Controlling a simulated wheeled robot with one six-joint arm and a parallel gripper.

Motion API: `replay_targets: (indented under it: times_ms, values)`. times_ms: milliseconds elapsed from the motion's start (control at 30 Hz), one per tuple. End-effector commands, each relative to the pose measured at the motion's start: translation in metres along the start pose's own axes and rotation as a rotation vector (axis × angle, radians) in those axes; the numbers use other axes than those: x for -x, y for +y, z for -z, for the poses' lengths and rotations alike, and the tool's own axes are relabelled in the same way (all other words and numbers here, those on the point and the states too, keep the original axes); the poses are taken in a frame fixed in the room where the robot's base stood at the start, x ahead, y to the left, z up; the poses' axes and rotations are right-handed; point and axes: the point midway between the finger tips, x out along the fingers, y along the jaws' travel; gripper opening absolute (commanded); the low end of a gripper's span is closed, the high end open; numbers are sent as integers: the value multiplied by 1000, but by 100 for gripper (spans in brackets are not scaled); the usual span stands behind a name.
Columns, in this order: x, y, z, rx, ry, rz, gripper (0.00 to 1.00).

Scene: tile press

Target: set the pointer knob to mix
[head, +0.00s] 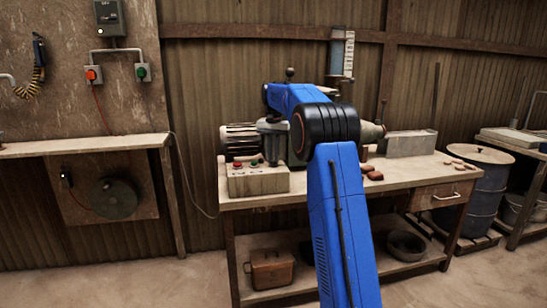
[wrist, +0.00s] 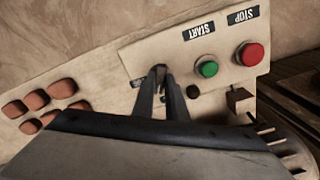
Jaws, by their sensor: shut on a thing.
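The control panel (wrist: 135,55) fills the upper middle of the wrist view, with its lettering upside down. My gripper (wrist: 160,72) reaches onto the panel's face, its two dark fingers close together and shut on the pointer knob. The fingers cover nearly all of the knob, so I cannot tell which way it points. A small dark label (wrist: 138,83) shows partly beside the fingertips, too small to read. In the head view the control box (head: 258,183) stands at the bench's left end. My arm hides the gripper there.
A green button (wrist: 208,69) under a START label and a red button (wrist: 251,54) under a STOP label sit right of my fingers. A small black round part (wrist: 193,92) is close by. Several reddish-brown tiles (wrist: 37,98) lie at left. The bench (head: 300,193) carries the press.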

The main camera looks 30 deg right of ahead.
Motion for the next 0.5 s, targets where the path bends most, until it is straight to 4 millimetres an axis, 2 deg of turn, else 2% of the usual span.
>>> replay_targets:
  times_ms: [500]
  values:
    - [0,0,0,396,1,0,0]
